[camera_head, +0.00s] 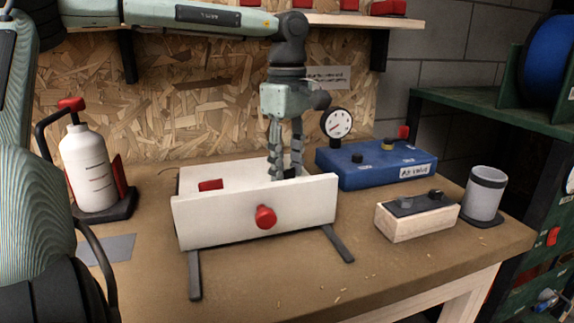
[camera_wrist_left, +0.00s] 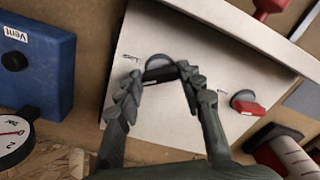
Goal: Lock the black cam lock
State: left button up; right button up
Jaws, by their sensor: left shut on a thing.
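The black cam lock (camera_wrist_left: 160,69) sits on the top face of a white panel unit (camera_wrist_left: 215,65), with its round base and dark lever showing in the left wrist view. My left gripper (camera_head: 284,176) comes down from above onto this unit. In the left wrist view its two fingers (camera_wrist_left: 160,80) are on either side of the black lever, shut on it. In the head view the fingers and the white front board (camera_head: 215,220) hide most of the lock. A red cam lock (camera_wrist_left: 247,106) sits on the same face; it also shows in the head view (camera_head: 210,185). My right gripper is not in view.
The front board has a red knob (camera_head: 265,217) and dark feet. A blue valve box (camera_head: 375,165) with a gauge (camera_head: 337,123) stands behind right. A wooden block (camera_head: 415,218), a grey cup (camera_head: 485,195) and a white bottle (camera_head: 88,165) flank the unit.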

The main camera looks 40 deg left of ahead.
aim_at(287, 170)
pick_arm(q)
jog(key=m, duration=0.5)
jog(key=shift+m, duration=0.3)
dwell(0.4)
jog(key=o, duration=1.2)
jog(key=shift+c, duration=0.2)
notch_tip(287, 170, up, 12)
